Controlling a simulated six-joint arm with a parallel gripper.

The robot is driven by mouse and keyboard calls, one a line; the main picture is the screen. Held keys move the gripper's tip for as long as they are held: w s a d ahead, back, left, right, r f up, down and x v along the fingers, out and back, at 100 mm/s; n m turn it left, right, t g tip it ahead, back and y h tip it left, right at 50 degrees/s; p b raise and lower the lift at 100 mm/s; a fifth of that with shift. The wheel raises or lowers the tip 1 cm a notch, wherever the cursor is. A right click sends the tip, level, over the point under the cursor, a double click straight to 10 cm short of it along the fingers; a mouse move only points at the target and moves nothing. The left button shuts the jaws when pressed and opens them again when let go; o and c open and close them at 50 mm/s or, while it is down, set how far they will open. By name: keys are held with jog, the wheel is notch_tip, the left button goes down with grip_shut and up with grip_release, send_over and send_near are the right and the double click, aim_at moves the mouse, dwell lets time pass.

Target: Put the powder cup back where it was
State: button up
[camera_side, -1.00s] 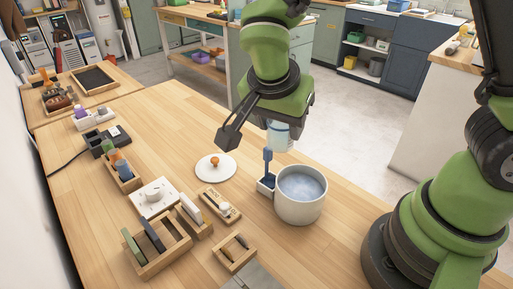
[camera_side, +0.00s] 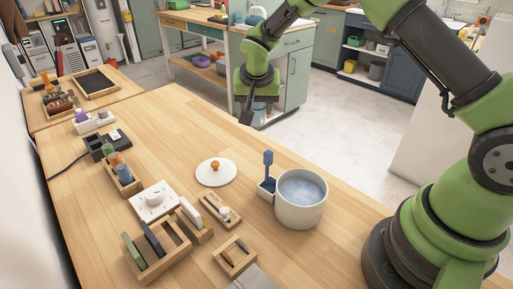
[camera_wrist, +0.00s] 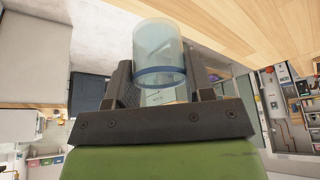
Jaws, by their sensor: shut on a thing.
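The powder cup (camera_wrist: 158,55) is a clear, pale blue cup with a darker blue band. In the wrist view it sits between the two jaws of my gripper (camera_wrist: 160,88), which is shut on it. In the side view my gripper (camera_side: 252,112) is at the far edge of the table, and the cup (camera_side: 258,116) is mostly hidden by it. I cannot tell whether the cup touches the table or holds any powder.
A white pot (camera_side: 300,208) with bluish liquid stands near my base, beside a blue-handled tool (camera_side: 268,165) in a small white holder. A white lid (camera_side: 216,172) with an orange knob lies nearby. Wooden racks (camera_side: 160,250) line the left. The table's far middle is clear.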

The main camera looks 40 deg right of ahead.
notch_tip(320, 180, down, 9)
jog(key=shift+f, duration=0.15)
dwell(0.4)
jog(key=shift+f, duration=0.1)
jog(key=o, duration=0.9)
